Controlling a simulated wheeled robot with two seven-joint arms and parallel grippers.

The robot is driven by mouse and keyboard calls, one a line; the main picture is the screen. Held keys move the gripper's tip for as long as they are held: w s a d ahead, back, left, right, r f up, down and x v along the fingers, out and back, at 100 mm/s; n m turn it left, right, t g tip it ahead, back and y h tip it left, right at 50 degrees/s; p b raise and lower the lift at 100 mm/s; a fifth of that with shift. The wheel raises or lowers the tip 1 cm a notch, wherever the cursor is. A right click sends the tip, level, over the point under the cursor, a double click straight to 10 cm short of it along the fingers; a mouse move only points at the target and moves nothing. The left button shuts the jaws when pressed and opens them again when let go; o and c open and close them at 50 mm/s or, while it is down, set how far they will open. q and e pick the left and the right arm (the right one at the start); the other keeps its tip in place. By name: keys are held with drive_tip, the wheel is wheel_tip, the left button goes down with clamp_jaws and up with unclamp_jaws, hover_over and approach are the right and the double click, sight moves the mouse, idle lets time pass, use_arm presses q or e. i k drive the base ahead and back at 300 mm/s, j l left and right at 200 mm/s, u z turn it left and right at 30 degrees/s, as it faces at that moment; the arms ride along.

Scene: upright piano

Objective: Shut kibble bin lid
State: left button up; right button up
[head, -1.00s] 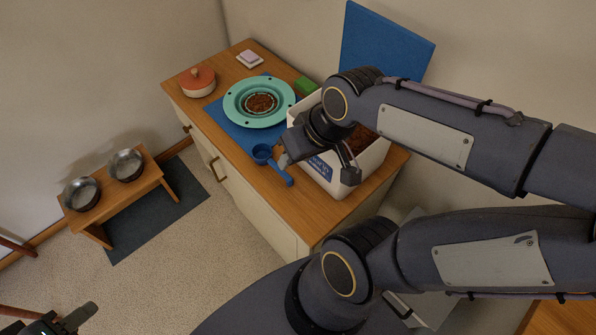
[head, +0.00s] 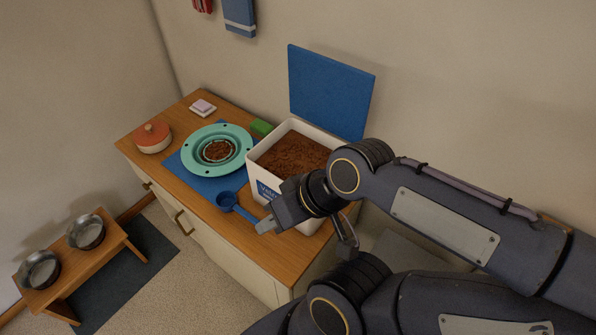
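The kibble bin (head: 258,170) is a white open-topped box with a blue label, full of brown kibble (head: 292,153), on the right part of the cabinet top. Its blue lid (head: 330,92) stands upright behind it, leaning slightly back, so the bin is open. My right gripper (head: 306,240) is in front of the bin's front right corner, with its fingers spread wide and nothing between them. It hides part of the bin's front and right side. My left gripper is out of view.
A blue scoop (head: 229,200) lies near the cabinet's front edge, close to my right gripper. A teal plate (head: 190,163) with kibble sits on a blue mat. An orange-lidded pot (head: 152,135) and green block (head: 261,128) stand nearby. Bowls (head: 86,231) sit on a low bench.

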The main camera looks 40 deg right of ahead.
sight(334, 96)
drive_tip(key=z, duration=1.55)
drive_tip(key=j+u, duration=0.1)
